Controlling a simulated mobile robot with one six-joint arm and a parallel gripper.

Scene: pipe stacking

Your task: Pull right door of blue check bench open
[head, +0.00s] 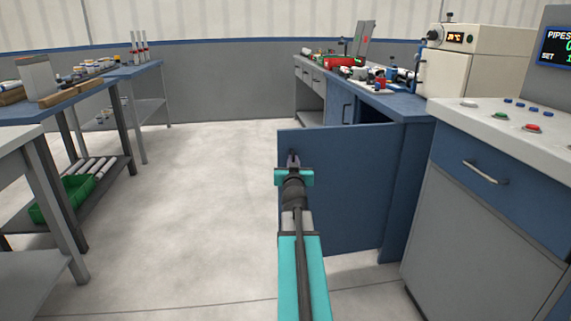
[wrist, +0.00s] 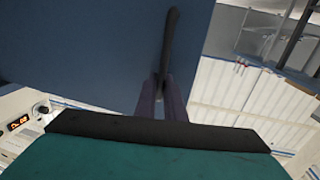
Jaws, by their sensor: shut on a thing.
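The blue check bench (head: 398,104) stands at centre right, its top crowded with parts. Its right door (head: 350,190) is swung well out from the bench front, its broad face towards me. A dark opening shows above the door's top edge. My gripper (head: 293,160) is at the upper left of the door, near its free edge. In the wrist view the door (wrist: 80,55) fills the upper left, and my gripper (wrist: 162,85) is shut on the dark bar handle (wrist: 171,38). In the head view my gripper mostly hides the handle.
A grey console (head: 490,220) with buttons stands close on the right. A cream machine (head: 470,60) is behind it. Blue-topped tables (head: 85,92) and a green bin (head: 65,195) are on the left. The floor (head: 190,210) between is clear.

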